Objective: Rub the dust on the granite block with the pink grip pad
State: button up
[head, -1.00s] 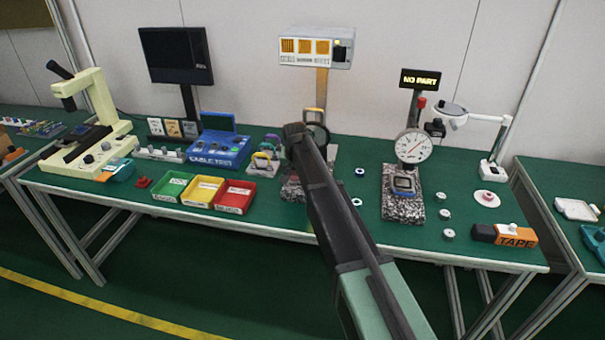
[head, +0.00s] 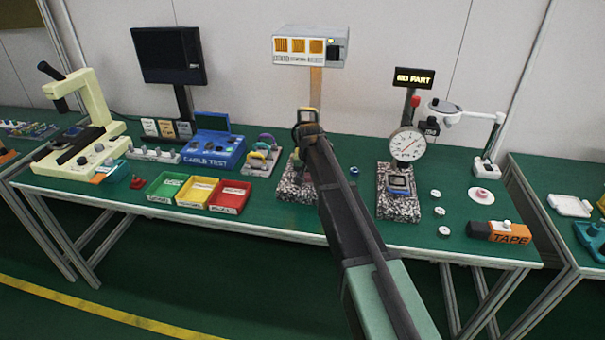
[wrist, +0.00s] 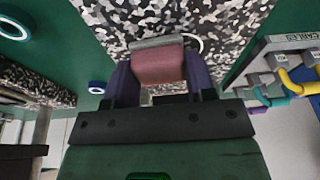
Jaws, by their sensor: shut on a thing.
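The granite block (head: 284,196) is a black-and-white speckled slab left of my arm in the head view, partly hidden by the arm. It fills the top of the wrist view (wrist: 112,22). The pink grip pad (wrist: 158,66), with a grey edge at its far side, sits between the two purple fingers of my gripper (wrist: 158,76). My gripper is shut on it, over the block; I cannot tell whether the pad touches the surface. A pale curved mark (wrist: 199,43) shows on the block beside the pad. I cannot make out the dust for certain.
A dial gauge (head: 407,145) on a second speckled base stands right of my arm. A rack of coloured-handled pieces (head: 262,158) and a red bin (head: 229,195) are close on the left. Small rings and an orange tape box (head: 500,231) lie to the right.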

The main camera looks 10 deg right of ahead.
jog(key=shift+s+d, duration=0.3)
jog(key=shift+d, duration=0.4)
notch_tip(320, 180, up, 6)
jog(key=p, duration=0.6)
jog(key=shift+r+p, duration=1.4)
jog(key=shift+p, duration=0.05)
jog(key=shift+r+p, duration=0.55)
jog(key=shift+r, duration=0.05)
